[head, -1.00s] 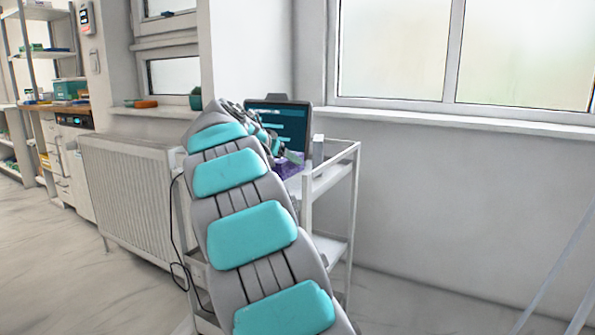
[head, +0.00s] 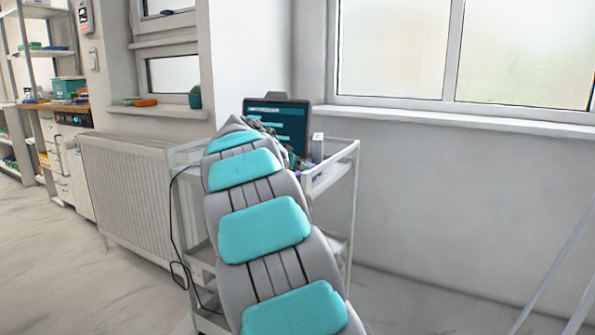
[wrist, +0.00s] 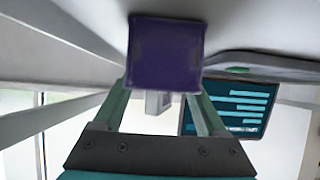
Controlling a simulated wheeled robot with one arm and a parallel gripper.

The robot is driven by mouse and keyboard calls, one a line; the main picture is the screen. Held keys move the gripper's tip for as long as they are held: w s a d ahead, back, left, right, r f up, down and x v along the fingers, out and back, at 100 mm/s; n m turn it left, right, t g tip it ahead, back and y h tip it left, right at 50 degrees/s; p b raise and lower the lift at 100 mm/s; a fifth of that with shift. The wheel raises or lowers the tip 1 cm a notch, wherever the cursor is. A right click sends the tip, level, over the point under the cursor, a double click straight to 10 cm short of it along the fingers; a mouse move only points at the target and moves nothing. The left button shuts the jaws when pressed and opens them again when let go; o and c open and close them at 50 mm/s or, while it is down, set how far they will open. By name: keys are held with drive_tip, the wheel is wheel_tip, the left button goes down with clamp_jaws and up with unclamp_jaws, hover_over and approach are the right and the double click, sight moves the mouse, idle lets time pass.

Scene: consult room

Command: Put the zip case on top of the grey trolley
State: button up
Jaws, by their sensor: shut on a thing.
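The zip case is purple and squarish. In the wrist view the zip case (wrist: 165,55) sits between the fingers of my gripper (wrist: 165,82), which is shut on it. In the head view only a sliver of purple shows behind my arm, and my gripper is mostly hidden there. The grey trolley (head: 354,205) stands behind my arm, against the wall under the window. The case is at the trolley's top level, close to its top surface. I cannot tell whether it touches that surface.
A dark monitor (head: 290,118) and a small white box (head: 318,148) stand at the trolley's top. The trolley top has raised rails (head: 342,143). A radiator (head: 130,190) is to the left, with a black cable (head: 172,225) hanging nearby.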

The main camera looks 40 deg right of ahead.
drive_tip(key=o, duration=1.4)
drive_tip(key=shift+r+p, duration=0.2)
drive_tip(key=shift+p, duration=0.1)
drive_tip(key=b+v, duration=0.1)
drive_tip(key=v, duration=1.1)
drive_tip(key=shift+f, duration=0.1)
